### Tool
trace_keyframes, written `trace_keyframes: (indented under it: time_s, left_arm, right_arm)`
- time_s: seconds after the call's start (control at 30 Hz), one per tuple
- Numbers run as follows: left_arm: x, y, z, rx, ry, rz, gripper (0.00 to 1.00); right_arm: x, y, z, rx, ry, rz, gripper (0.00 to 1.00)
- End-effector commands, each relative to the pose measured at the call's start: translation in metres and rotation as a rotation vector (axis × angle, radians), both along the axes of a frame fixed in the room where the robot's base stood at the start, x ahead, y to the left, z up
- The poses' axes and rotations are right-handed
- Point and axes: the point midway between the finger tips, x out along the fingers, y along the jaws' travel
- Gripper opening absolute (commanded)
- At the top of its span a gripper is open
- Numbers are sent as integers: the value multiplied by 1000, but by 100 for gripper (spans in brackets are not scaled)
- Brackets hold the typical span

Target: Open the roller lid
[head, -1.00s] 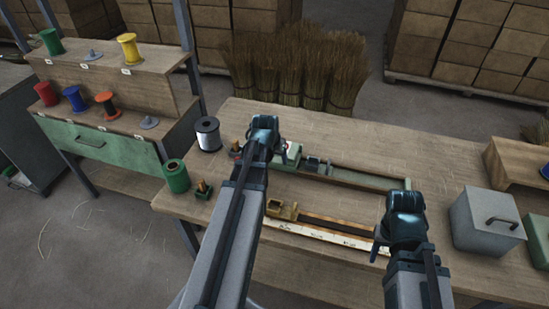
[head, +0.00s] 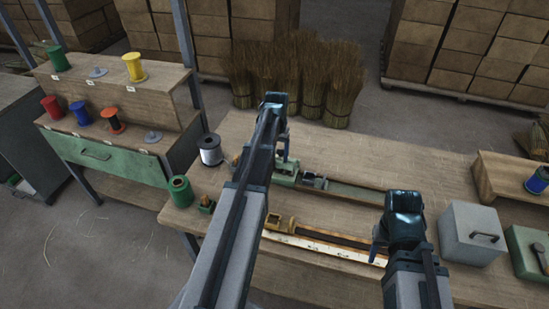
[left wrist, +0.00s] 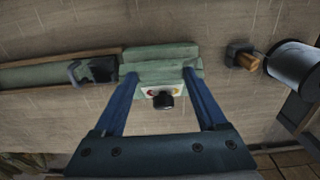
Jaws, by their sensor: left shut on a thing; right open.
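The green roller housing (head: 286,178) sits on the bench at the left end of a long rail, partly hidden by my left arm. In the left wrist view its green top block (left wrist: 162,52), apparently the roller lid, lies between my fingers. A black knob (left wrist: 163,100) and a small red-and-yellow label are on its near side. My left gripper (head: 284,157) points down at the housing and is shut on the block, one finger on each side, also in the left wrist view (left wrist: 160,80). The lid looks closed. My right gripper (head: 377,255) is open and empty above the bench's front.
A wire spool (head: 210,150) and a green spool (head: 180,191) stand at the bench's left end. A brass fixture with a ruler strip (head: 325,251) lies in front of the rail. A grey lidded box (head: 472,235) stands at right. Broom bundles (head: 310,85) stand behind.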

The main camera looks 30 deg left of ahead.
Motion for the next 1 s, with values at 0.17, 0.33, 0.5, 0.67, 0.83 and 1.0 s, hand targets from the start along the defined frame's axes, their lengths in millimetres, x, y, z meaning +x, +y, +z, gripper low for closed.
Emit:
trace_keyframes:
  time_s: [0.17,0.33,0.5,0.67,0.83,1.0]
  left_arm:
    - [26,6,14,1,-3,-1,0]
    - [44,10,21,0,-3,-1,0]
    - [62,15,24,0,-3,-1,0]
    - [79,19,25,0,-3,-1,0]
    - [96,23,22,-1,-3,0,0]
    - [95,23,23,-1,-1,0,18]
  right_arm:
    - [0,0,14,0,0,0,50]
    - [0,0,21,0,0,0,50]
    - [0,0,24,0,0,1,50]
    - [0,0,24,0,0,1,50]
    - [0,0,22,0,0,1,50]
    - [0,0,22,0,0,1,50]
